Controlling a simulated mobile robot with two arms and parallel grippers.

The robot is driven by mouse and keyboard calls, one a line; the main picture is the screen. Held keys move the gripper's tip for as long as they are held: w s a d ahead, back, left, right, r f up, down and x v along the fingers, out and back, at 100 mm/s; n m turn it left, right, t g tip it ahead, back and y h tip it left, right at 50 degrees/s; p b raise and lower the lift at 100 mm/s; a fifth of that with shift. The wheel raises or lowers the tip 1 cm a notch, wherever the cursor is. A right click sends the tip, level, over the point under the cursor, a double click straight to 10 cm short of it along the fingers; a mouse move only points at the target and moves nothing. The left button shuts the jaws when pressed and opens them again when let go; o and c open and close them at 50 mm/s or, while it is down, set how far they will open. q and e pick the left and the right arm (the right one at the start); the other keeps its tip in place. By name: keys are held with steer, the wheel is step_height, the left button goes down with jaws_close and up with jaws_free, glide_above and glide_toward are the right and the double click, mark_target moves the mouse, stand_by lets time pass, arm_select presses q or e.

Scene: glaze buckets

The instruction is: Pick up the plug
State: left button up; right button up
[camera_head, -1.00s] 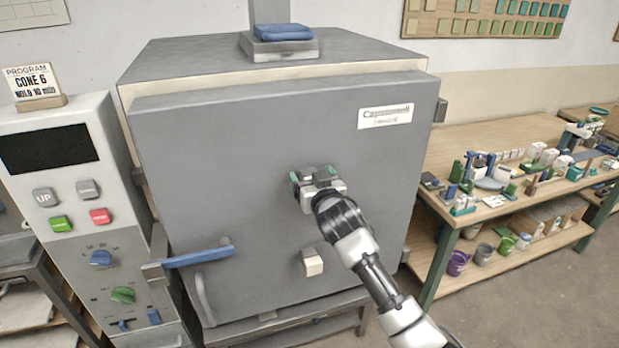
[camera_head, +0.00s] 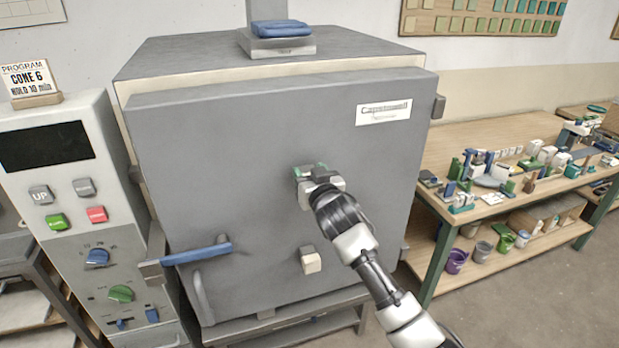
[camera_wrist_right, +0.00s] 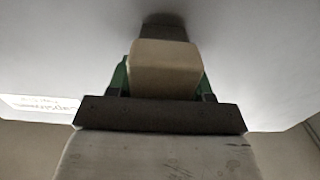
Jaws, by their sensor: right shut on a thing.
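A plug with a cream block-shaped head (camera_wrist_right: 165,68) shows in the right wrist view, with a grey stem behind it towards the kiln door. My right gripper (camera_head: 313,172) is at the middle of the grey door (camera_head: 230,130). Its green-padded fingers (camera_wrist_right: 163,78) are shut on the cream head, one on each side. In the head view my gripper hides most of this plug. I cannot tell how deep the stem sits in the door. A second cream plug (camera_head: 311,262) sits lower on the door, apart from my gripper. My left gripper is not in view.
The door has a blue latch handle (camera_head: 197,254) and a grey curved handle (camera_head: 203,298) at lower left. A control panel (camera_head: 75,220) stands left. A workbench (camera_head: 470,150) crowded with small items stands right. Bare floor lies at the lower right.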

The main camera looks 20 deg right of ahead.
steer(key=s+b, duration=0.3)
steer(key=s, duration=1.5)
steer(key=shift+d+b, duration=0.3)
steer(key=shift+b, duration=0.05)
steer(key=shift+s, duration=0.1)
steer(key=s+p, duration=0.3)
steer(key=s, duration=0.5)
steer(key=shift+s+d, duration=0.15)
steer(key=shift+s, duration=0.05)
